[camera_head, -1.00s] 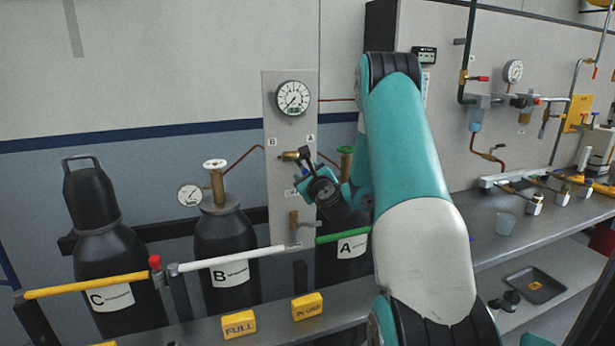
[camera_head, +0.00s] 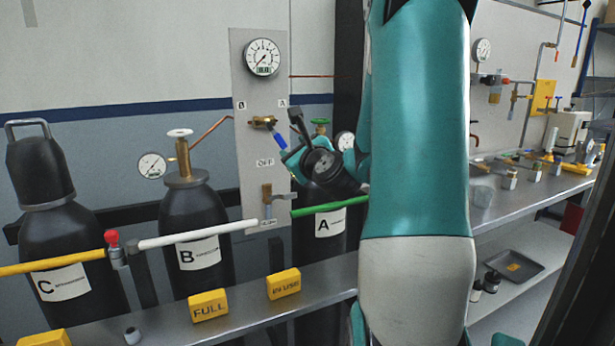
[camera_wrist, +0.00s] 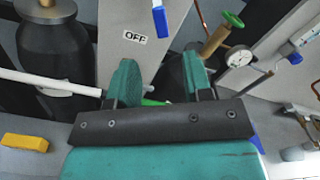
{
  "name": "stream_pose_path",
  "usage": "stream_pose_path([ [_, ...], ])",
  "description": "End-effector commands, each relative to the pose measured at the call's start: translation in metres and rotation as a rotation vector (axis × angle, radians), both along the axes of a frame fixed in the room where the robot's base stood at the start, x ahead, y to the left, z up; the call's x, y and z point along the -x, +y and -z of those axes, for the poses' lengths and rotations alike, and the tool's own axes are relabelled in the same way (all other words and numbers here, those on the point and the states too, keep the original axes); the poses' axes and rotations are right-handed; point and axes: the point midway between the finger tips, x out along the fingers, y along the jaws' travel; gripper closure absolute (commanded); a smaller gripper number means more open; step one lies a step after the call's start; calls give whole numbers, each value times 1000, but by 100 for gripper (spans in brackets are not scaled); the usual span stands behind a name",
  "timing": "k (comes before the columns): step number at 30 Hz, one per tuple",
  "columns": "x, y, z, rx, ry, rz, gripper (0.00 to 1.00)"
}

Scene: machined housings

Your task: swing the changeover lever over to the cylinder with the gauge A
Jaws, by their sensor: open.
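The changeover lever has a brass valve body (camera_head: 262,122) and a blue handle (camera_head: 280,142) on the tall panel (camera_head: 250,75). The handle slants down to the right, between the A mark (camera_head: 282,103) and the OFF label (camera_head: 265,162). The wrist view shows the blue handle end (camera_wrist: 160,20) beyond the fingertips. My gripper (camera_wrist: 162,75) is open and empty, with the handle apart from both fingers. Cylinder A (camera_head: 328,245) stands right of the panel, partly behind my arm. Its small gauge (camera_head: 344,140) is partly hidden, but shows in the wrist view (camera_wrist: 238,57).
Cylinder B (camera_head: 212,215) and cylinder C (camera_head: 65,235) stand to the left, behind coloured bars. A large gauge (camera_head: 263,57) tops the panel. A lower brass valve (camera_head: 267,195) sits below OFF. Yellow blocks (camera_head: 208,305) rest on the front ledge. My arm hides the right-centre.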

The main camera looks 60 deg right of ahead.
Motion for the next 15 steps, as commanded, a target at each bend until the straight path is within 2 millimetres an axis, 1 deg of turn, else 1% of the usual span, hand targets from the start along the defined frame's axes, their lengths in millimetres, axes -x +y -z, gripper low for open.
stream_pose_path([
  [1,3,3,6,10,-5,-4,54],
  [2,5,4,6,11,-5,-7,54],
  [15,42,24,3,2,-3,3,54],
])
